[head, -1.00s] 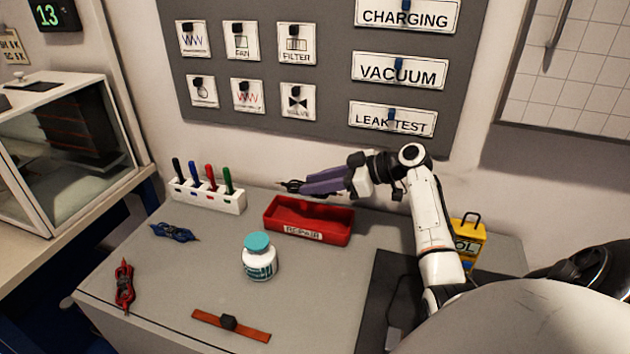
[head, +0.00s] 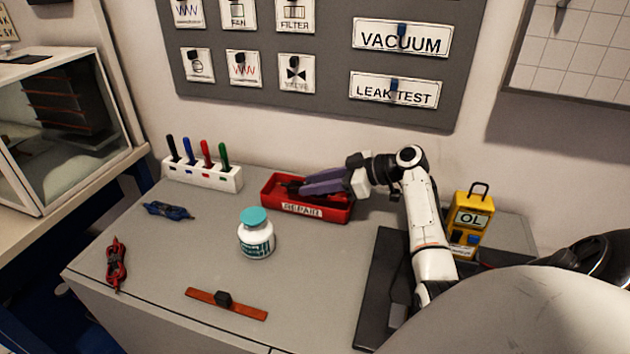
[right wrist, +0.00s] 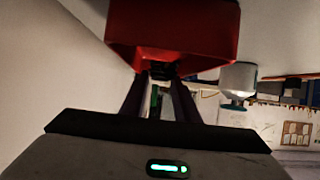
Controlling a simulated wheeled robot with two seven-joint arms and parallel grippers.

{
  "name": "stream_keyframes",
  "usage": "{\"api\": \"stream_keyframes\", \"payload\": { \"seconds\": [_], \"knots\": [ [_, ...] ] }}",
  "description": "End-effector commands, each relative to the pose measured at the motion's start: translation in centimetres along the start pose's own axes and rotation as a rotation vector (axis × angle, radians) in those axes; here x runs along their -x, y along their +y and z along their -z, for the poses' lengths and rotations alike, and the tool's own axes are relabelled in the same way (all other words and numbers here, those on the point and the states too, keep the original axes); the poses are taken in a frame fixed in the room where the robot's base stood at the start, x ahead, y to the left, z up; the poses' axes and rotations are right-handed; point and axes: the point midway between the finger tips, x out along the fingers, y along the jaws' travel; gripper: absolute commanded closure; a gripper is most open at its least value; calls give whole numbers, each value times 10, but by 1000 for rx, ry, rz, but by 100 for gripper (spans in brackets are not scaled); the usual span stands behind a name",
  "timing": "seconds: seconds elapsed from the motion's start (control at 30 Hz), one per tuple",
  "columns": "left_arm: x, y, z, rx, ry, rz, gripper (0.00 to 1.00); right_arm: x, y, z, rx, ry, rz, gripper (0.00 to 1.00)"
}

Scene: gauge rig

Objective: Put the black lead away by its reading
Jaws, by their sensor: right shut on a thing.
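My right gripper (head: 302,187) is shut on the black lead (head: 289,187), a small dark bundle at the fingertips. It is at the left part of the red tray labelled REPAIR (head: 316,211), within or just above its rim; I cannot tell if the lead touches the floor. In the right wrist view the dark lead (right wrist: 162,72) is between the fingers, by the red tray (right wrist: 185,30). The yellow meter (head: 468,222) at the right shows OL. Blue lead (head: 168,211) and red lead (head: 116,264) lie on the left of the bench. My left gripper is out of view.
A white bottle with a teal lid (head: 256,236) stands in front of the tray. A white rack (head: 203,176) with several coloured pens is at the back left. A brown strap with a black block (head: 227,303) lies in front. The bench between them is clear.

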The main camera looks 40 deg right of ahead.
Motion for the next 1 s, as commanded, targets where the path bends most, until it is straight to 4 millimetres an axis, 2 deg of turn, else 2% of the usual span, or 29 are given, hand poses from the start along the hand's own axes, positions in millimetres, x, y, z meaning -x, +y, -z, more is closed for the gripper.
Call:
{"api": "stream_keyframes", "payload": {
  "seconds": [0.33, 0.37, 0.47, 0.67, 0.8, 1.0],
  "knots": [
    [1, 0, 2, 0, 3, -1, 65, 0, 0, 1, 0, 1, 0, 98],
    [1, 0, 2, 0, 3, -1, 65, 0, 0, 1, -1, 1, 0, 67],
    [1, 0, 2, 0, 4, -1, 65, 0, 0, 1, -1, 1, 0, 50],
    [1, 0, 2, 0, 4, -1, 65, 0, 0, 0, -1, 0, 0, 50],
    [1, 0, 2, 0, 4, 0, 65, 0, 0, 0, -1, 0, 0, 31],
    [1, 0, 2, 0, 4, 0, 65, 0, 0, 0, -1, 0, 0, 31]
  ]
}}
